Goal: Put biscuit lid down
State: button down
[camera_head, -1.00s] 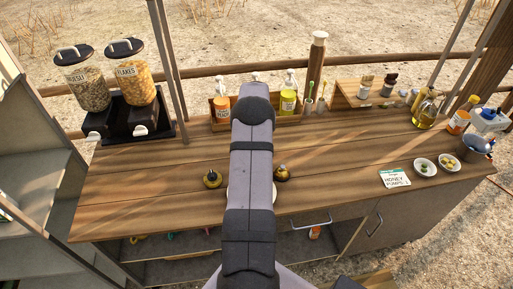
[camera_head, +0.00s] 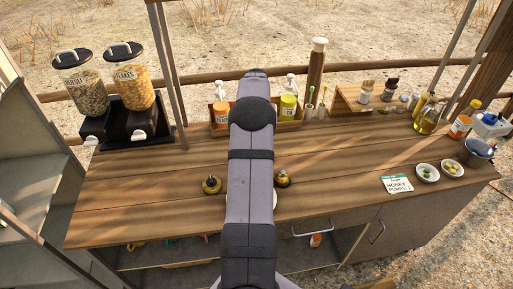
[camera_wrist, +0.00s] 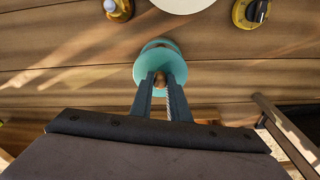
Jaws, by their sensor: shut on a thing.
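In the wrist view my gripper (camera_wrist: 161,82) is shut on the small wooden knob of a round teal lid (camera_wrist: 179,69). The lid lies beyond the fingertips, over the wooden counter. A second teal rounded edge (camera_wrist: 157,43) shows just past the lid's far rim. I cannot tell whether it belongs to a jar under the lid, or whether the lid touches anything. In the head view my own arm hides the gripper and the lid.
A labelled card (camera_head: 398,184) and two small bowls (camera_head: 427,173) are at the right. Cereal dispensers (camera_head: 134,80) stand at the left. Wide bare counter (camera_head: 130,195) lies left of my arm.

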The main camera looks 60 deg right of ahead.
notch_tip(320, 180, up, 5)
jog(key=shift+f+b, duration=0.15)
jog(key=shift+b, duration=0.3)
jog(key=shift+w, duration=0.1)
jog(key=w+a+f+b, duration=0.2)
jog(key=w+a+f, duration=0.2)
jog(key=w+a, duration=0.4)
jog(key=shift+w+n+b, duration=0.3)
jog(key=shift+w+b, duration=0.05)
jog(key=shift+w, duration=0.35)
jog(key=shift+f+p, duration=1.6)
jog(key=shift+f, duration=3.35)
